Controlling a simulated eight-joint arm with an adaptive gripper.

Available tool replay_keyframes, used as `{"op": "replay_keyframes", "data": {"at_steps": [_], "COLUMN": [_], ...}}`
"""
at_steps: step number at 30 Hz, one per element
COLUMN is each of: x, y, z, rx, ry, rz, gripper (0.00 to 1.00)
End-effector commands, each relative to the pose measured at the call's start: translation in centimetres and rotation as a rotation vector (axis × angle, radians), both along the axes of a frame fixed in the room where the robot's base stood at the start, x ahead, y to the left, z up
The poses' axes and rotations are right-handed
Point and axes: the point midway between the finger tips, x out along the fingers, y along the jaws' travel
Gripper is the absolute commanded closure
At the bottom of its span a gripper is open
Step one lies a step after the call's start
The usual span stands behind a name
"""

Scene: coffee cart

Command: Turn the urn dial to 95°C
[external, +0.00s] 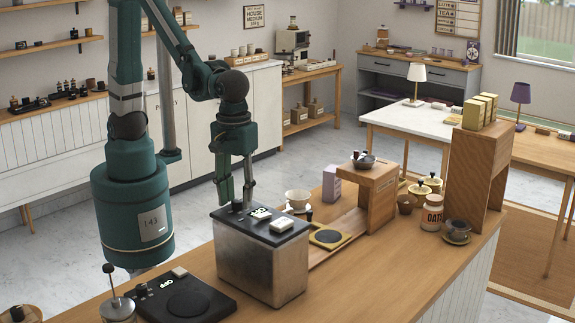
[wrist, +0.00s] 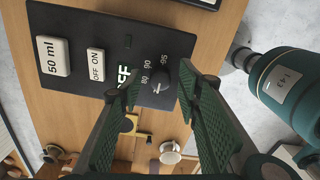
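The urn (external: 262,262) is a metal box with a black top on the wooden counter. Its black top panel (wrist: 75,20) fills the upper part of the wrist view. The dial (wrist: 159,80) is a small dark knob with a pale mark, beside the printed numbers 80, 90 and 95. I cannot tell which number the mark points to. My gripper (wrist: 156,94) is open, pointing down, with one green finger on each side of the dial and a gap showing. It also shows above the urn's far left corner in the external view (external: 237,203). Large letters beside the dial are partly hidden by a finger.
The panel also carries an OFF/ON switch (wrist: 96,65) and a 50 ml button (wrist: 53,56). A black scale (external: 185,303) lies front left of the urn. A white cup (external: 298,199) and a wooden stand (external: 371,195) are behind and right.

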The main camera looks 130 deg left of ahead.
Motion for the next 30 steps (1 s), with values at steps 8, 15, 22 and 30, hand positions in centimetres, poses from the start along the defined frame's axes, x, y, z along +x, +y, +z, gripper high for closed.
{"op": "replay_keyframes", "data": {"at_steps": [8,15,22,30], "x": [-0.02,-0.02,-0.03,-0.03], "y": [0.0,0.01,-0.01,0.0], "z": [-0.27,-0.26,-0.25,-0.28], "rx": [0.0,0.0,0.0,0.0], "ry": [0.0,0.0,0.0,0.0], "rz": [0.0,0.0,-0.001,-0.043], "gripper": [0.66,0.85,0.93,0.93]}}
